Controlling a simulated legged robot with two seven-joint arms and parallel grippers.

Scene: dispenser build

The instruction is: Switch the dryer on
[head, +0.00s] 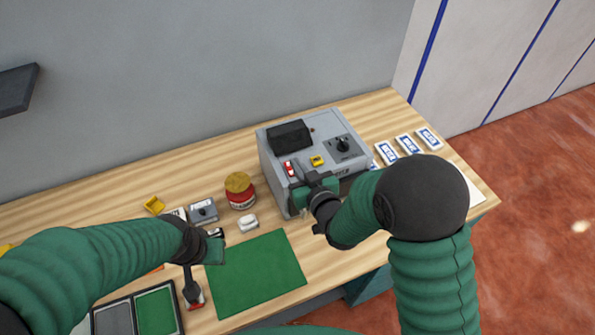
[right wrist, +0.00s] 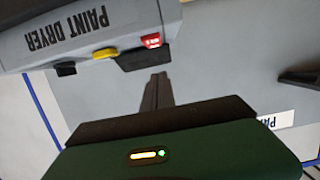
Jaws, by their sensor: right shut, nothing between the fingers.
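The paint dryer (head: 272,178) is a grey box at the back of the bench in the head view. Its top carries a red switch (head: 289,169), a yellow button (head: 317,160) and a black knob (head: 343,145). In the right wrist view the lettered dryer (right wrist: 115,18) is at upper left, with the red switch (right wrist: 151,41) and yellow button (right wrist: 105,53) on its edge. My right gripper (right wrist: 158,80) is shut and empty, its tips just below the red switch in that picture; contact is unclear. My left gripper (head: 192,290) hangs over the bench at lower left; its jaw state is unclear.
A red jar with a yellow lid (head: 240,188) and small grey and white items stand left of the dryer. A green mat (head: 255,272) lies in front. Several white-blue cards (head: 408,144) lie right of it. A dark-framed tray (head: 130,315) is at lower left.

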